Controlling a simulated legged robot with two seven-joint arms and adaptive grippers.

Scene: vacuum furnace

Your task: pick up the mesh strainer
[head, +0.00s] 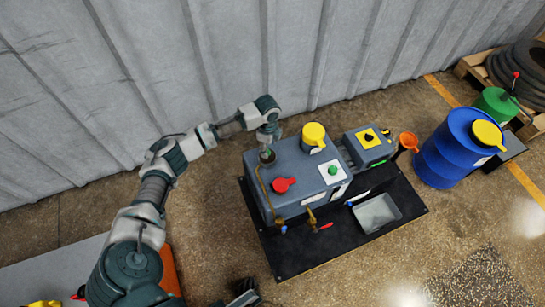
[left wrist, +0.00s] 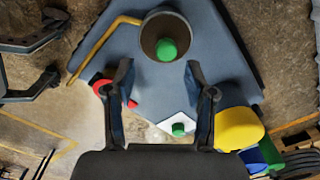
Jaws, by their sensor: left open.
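A round grey-brown cup (left wrist: 145,42) with a green knob (left wrist: 166,50) inside sits on top of the blue-grey machine. The knob appears to belong to the mesh strainer; no mesh shows clearly. In the head view the cup (head: 267,157) is at the machine's back left corner, partly under my left gripper (head: 268,137). In the left wrist view, my left gripper (left wrist: 160,64) is open and empty, its fingertips apart on either side, just below the cup. My right gripper (left wrist: 60,45) shows at the left edge with its fingers apart, away from the machine.
The machine (head: 257,192) stands on a black mat (head: 290,265) and carries a red handle (head: 284,185), a green button (head: 333,170) and a yellow cap (head: 314,133). A brass pipe (head: 259,185) runs beside the cup. A grey tray (head: 377,213) and blue barrel (head: 440,155) are right. The corrugated wall (head: 230,50) is behind.

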